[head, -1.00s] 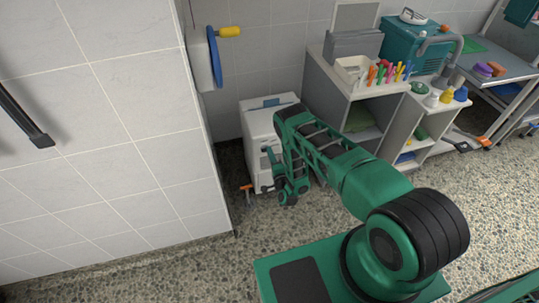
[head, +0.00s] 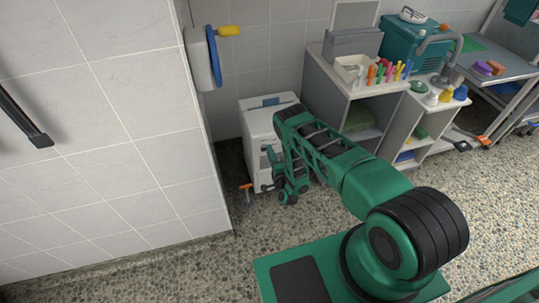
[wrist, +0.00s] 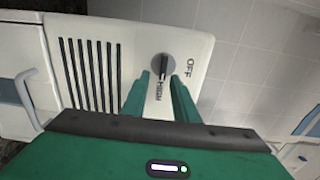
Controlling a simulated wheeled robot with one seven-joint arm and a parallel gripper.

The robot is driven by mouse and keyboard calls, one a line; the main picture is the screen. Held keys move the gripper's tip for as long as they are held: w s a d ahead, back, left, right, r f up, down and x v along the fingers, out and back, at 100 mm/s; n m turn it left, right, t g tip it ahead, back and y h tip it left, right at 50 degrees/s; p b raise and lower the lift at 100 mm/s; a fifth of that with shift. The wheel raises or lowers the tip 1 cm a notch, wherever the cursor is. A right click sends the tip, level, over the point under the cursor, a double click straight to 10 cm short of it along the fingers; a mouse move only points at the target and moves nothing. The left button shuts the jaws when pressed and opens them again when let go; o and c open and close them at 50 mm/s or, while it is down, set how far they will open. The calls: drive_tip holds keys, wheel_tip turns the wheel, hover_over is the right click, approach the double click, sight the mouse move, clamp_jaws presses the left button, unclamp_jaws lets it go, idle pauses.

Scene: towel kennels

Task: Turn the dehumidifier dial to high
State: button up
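The dehumidifier (head: 268,118) is a white box standing on the floor against the wall in the head view. In the wrist view its white front panel (wrist: 128,52) has dark vent slots and a round grey dial (wrist: 154,65) with a black grip bar. OFF is printed to the right of the dial and HIGH just below it. The bar lies roughly in line with HIGH; which end is the pointer I cannot tell. My gripper (wrist: 162,80) has its two green fingers apart, tips at the dial's lower edge on either side of the bar. Contact is not clear.
A tiled wall (head: 110,120) stands close on the left, with a blue and white fixture (head: 204,58) above. Shelves (head: 350,95) with bottles and coloured tools stand to the right. A small orange-handled item (head: 246,187) is near the dehumidifier's base.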

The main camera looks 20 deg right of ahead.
drive_tip(key=s, duration=1)
drive_tip(key=shift+s, duration=0.35)
drive_tip(key=shift+s, duration=0.1)
